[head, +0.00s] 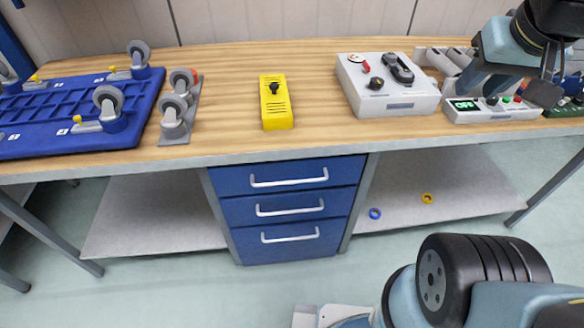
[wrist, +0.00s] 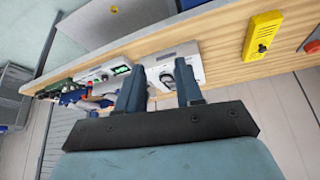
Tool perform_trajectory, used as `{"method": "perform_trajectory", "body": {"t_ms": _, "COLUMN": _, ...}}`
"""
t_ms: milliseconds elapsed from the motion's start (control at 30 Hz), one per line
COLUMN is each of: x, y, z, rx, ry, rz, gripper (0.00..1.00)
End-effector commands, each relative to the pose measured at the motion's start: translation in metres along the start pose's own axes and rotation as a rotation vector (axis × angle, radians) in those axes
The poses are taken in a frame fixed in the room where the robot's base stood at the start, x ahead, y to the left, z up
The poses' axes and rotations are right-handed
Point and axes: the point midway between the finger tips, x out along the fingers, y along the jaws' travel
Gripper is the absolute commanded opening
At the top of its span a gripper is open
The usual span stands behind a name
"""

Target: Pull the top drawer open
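The blue drawer unit (head: 230,235) hangs under the workbench and has three drawers stacked in it. The top drawer (head: 340,169) is flush with the ones below and looks shut. Its pale bar handle (head: 289,182) runs across its front. My gripper (wrist: 160,68) is open and empty, with its two fingers apart in the wrist view. In the head view my gripper is at the upper right, above the right part of the bench, well away from the drawers.
On the bench are a blue caster rack (head: 70,140), a yellow button box (head: 277,115), a white box (head: 390,104) and a device with a green display (head: 490,115). A lower shelf (head: 450,195) holds blue and yellow rings. Floor before the drawers looks clear.

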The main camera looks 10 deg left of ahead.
Motion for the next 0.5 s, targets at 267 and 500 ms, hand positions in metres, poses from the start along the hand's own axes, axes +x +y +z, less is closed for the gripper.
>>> {"method": "perform_trajectory", "body": {"t_ms": 267, "x": 0.034, "y": -0.022, "z": -0.009, "rx": -0.069, "ry": -0.171, "rz": 0.042, "gripper": 0.36}}
{"method": "perform_trajectory", "body": {"t_ms": 500, "x": 0.073, "y": -0.049, "z": -0.017, "rx": -0.164, "ry": -0.340, "rz": 0.144, "gripper": 0.36}}
